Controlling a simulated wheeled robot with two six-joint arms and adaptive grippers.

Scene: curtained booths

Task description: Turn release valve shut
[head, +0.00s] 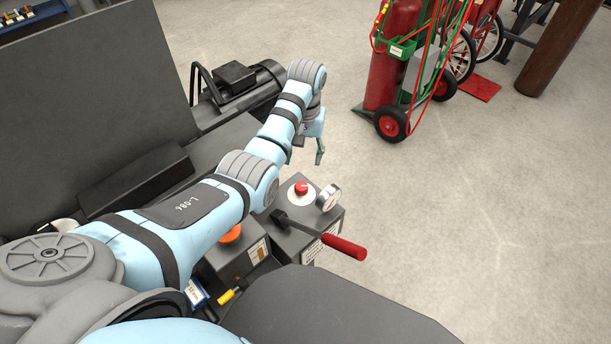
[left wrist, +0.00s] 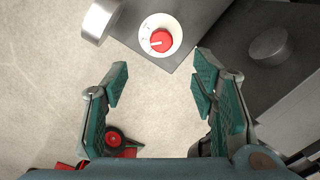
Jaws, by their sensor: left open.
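A red knob (head: 301,188) sits on a round white dial on top of a grey box (head: 318,218). In the left wrist view the red knob (left wrist: 161,40) has a white pointer line and lies at the top, beyond the fingertips. My left gripper (head: 305,157) is open above and behind the box in the head view, apart from the knob. In the left wrist view its teal-padded fingers (left wrist: 160,84) are spread with only floor between them. My right gripper is not in view. I cannot tell from the dial whether the valve is open or shut.
A round gauge (head: 328,198) stands beside the knob. A lever with a red handle (head: 344,247) sticks out over the box front. A motor (head: 238,84) lies behind my left arm. A red gas cylinder (head: 392,55) stands on a cart at the back. Floor on the right is clear.

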